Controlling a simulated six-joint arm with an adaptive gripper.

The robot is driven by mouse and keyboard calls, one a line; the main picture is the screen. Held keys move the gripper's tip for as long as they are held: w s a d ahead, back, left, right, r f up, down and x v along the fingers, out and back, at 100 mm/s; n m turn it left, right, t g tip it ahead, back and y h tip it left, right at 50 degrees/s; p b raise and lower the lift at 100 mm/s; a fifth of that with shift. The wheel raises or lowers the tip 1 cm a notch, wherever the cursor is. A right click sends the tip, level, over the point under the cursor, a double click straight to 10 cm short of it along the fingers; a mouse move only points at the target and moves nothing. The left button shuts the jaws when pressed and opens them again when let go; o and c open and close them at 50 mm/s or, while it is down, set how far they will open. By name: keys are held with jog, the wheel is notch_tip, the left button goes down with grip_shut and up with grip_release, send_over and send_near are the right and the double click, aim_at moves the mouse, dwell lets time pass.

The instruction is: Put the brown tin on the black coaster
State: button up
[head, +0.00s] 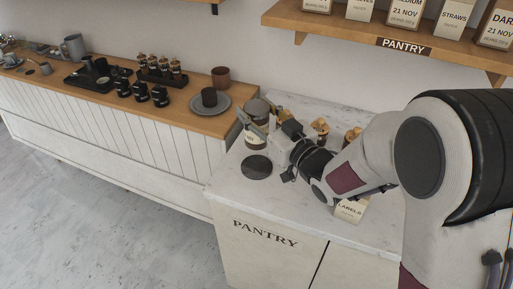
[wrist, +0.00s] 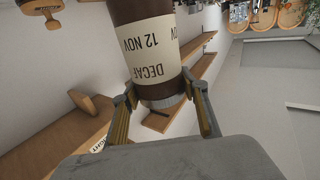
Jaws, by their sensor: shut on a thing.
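The brown tin (head: 259,108) has a cream label reading DECAF, 12 NOV; it also shows in the wrist view (wrist: 153,88). My gripper (head: 262,127) is shut on it, with one finger on each side of the tin in the wrist view (wrist: 161,98). The tin looks close to upright in the head view. The black coaster (head: 256,168) is a flat dark disc on the white counter, just in front of and below the tin in the head view. The gap between the tin's bottom and the counter cannot be told. The coaster's top is bare.
The white counter (head: 230,184) has free room around the coaster. Jars with wooden tops (head: 320,127) stand behind my wrist. A LABELS card (head: 350,210) is at the front edge. A wooden counter at left holds a grey plate (head: 222,106) with a dark cup. A shelf (head: 345,33) hangs above.

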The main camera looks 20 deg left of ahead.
aim_at(257, 138)
jog(key=shift+f, duration=2.65)
jog(key=shift+f, duration=1.9)
jog(key=shift+f, duration=0.1)
jog(key=o, duration=1.3)
jog(key=shift+v, duration=6)
